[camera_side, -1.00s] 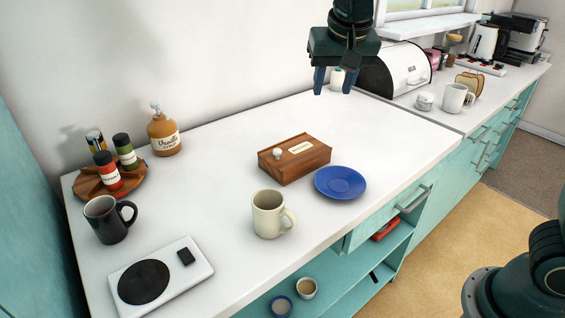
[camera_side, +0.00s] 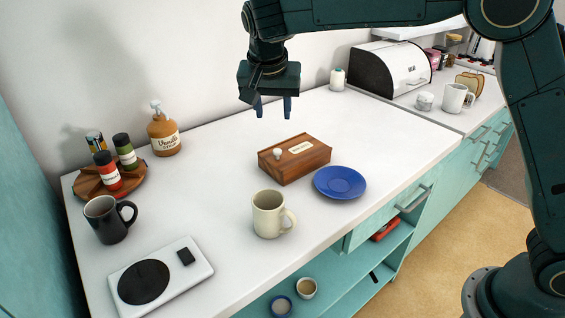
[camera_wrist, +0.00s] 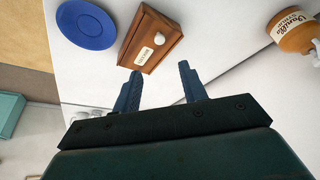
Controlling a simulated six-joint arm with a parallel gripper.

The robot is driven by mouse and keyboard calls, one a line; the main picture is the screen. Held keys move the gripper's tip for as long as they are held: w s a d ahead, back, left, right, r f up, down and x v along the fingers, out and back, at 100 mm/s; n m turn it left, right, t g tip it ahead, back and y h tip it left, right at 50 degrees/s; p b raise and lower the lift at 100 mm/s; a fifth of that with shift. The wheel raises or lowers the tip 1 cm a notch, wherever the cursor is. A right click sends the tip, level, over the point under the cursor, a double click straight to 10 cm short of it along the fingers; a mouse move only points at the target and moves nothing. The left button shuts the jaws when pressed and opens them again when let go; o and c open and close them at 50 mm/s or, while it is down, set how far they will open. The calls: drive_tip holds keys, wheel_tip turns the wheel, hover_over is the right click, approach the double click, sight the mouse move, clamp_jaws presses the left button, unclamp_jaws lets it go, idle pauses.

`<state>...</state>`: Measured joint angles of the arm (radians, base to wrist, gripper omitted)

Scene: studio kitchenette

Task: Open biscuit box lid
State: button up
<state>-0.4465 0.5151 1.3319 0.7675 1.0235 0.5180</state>
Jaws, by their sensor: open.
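The biscuit box (camera_side: 294,159) is a brown wooden box with a pale label and a round white knob (camera_side: 278,153) on its lid. It sits shut in the middle of the white counter. In the wrist view the box (camera_wrist: 148,38) shows just beyond my fingertips, with its knob (camera_wrist: 159,40) beside the label. My gripper (camera_side: 273,112) hangs above and behind the box, pointing down, clear of it. Its two blue fingers are apart with nothing between them, as the wrist view also shows (camera_wrist: 160,78).
A blue plate (camera_side: 340,182) lies close to the box's right, and a cream mug (camera_side: 268,214) stands in front. A vanilla pump bottle (camera_side: 164,136), a black mug (camera_side: 107,219) and a hot plate (camera_side: 190,277) are to the left. The counter (camera_side: 215,190) between is clear.

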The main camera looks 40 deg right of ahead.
sight(278, 150)
drive_tip(key=x, duration=1.3)
drive_tip(key=shift+w+d+f, duration=0.1)
drive_tip(key=shift+f, duration=0.2)
clamp_jaws()
